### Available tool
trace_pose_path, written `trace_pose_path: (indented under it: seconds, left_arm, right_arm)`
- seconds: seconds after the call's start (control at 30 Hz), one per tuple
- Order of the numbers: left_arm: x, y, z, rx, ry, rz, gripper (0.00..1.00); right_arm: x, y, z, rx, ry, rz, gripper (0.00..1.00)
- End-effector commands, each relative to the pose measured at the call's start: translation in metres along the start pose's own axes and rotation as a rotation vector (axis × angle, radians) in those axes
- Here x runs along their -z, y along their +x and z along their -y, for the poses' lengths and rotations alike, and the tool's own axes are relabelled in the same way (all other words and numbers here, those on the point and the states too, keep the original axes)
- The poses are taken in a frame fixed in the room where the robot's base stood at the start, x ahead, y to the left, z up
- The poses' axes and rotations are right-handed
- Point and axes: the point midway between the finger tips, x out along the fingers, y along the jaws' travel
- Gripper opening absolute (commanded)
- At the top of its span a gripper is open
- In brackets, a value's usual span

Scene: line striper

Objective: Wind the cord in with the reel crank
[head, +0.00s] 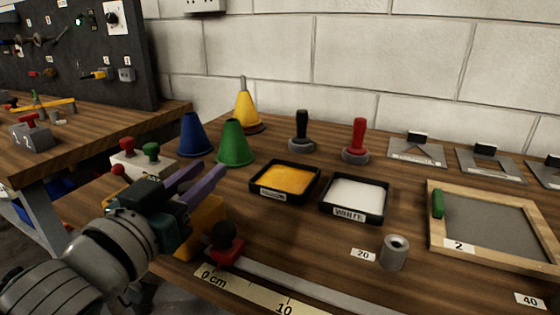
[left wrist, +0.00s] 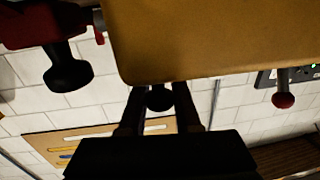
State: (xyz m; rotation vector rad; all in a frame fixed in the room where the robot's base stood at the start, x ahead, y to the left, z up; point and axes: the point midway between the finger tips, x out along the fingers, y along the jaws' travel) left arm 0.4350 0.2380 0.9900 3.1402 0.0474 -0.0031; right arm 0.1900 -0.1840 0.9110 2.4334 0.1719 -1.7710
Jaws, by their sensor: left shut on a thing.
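A yellow box-like housing (head: 207,222), which I take to be the reel, stands at the bench's near left edge. It fills the top of the left wrist view (left wrist: 200,40). My left gripper (head: 208,170), with purple fingers, is beside the housing, partly in front of it. In the left wrist view the gripper (left wrist: 159,108) is shut on a dark rounded knob (left wrist: 158,96), apparently the crank's, just off the housing edge. The crank arm is hidden, and I cannot make out the cord. My right gripper is not in view.
A red slider with a black knob (head: 225,247) sits close by on a rail with a centimetre scale (head: 245,293). A pale box with red and green knobs (head: 135,160) and a green cone (head: 234,143) stand behind the gripper. Yellow (head: 284,199) and white (head: 354,217) trays lie to the right.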

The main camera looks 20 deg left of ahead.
Motion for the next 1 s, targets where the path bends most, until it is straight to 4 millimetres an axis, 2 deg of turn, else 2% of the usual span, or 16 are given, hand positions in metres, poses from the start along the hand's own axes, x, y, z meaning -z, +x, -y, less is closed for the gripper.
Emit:
trace_pose_path:
  seconds: [0.3,0.8,0.83,1.0]
  left_arm:
    - [-0.0005,0.0031,0.0026,0.115,-0.003,-0.002,0.00]
    - [0.0004,0.0036,0.0037,0.133,0.001,-0.002,0.00]
    - [0.0004,0.0036,0.0037,0.133,0.001,-0.002,0.35]
    - [0.0004,0.0036,0.0036,0.132,0.001,-0.002,0.54]
  right_arm:
    - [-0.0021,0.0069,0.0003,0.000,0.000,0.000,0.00]
    - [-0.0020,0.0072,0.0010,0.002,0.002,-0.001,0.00]
    - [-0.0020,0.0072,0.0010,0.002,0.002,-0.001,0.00]
    - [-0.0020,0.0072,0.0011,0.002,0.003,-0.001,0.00]
